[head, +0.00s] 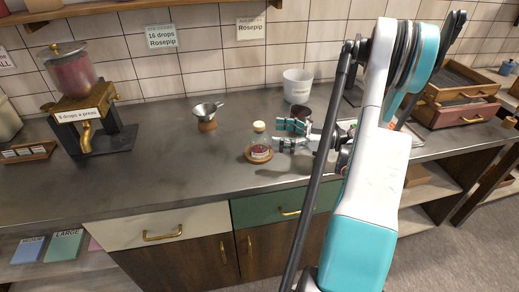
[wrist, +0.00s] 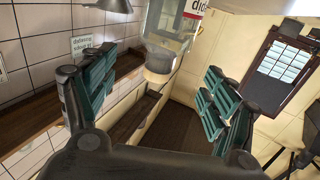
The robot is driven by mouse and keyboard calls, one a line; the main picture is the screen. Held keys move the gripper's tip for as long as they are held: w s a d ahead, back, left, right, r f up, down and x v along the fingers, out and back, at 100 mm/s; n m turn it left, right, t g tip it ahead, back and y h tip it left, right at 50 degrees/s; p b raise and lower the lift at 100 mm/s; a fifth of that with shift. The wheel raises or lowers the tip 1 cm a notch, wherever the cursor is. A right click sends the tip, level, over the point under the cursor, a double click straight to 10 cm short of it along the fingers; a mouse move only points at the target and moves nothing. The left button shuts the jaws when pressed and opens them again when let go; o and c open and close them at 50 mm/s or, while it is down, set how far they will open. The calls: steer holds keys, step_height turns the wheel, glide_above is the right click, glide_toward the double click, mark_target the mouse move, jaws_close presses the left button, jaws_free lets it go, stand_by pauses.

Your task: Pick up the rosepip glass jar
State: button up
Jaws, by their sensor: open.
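The rosepip glass jar (head: 259,152) stands upright on a round wooden coaster (head: 249,159) on the grey counter. It has a pale lid and a red-and-white label. My gripper (head: 281,136) is open, just to the right of the jar, with its teal fingers pointing left at it. In the wrist view the scene appears upside down. There the jar (wrist: 172,38) hangs from the top middle with its lid downward and part of its label showing. The open fingers (wrist: 157,98) stand on either side of the lid's line, with nothing visibly gripped.
A metal funnel on a wooden stand (head: 207,115) is left of the jar. A brass dispenser (head: 85,112) stands far left. The counter in front of the funnel is clear.

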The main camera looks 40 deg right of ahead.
mark_target(259, 131)
steer(key=shift+b+x, duration=0.75)
steer(key=shift+x, duration=2.85)
steer(key=shift+s, duration=0.1)
steer(key=shift+c, duration=0.6)
steer(key=c, duration=1.5)
steer(key=shift+c, duration=0.2)
steer(key=shift+r, duration=0.15)
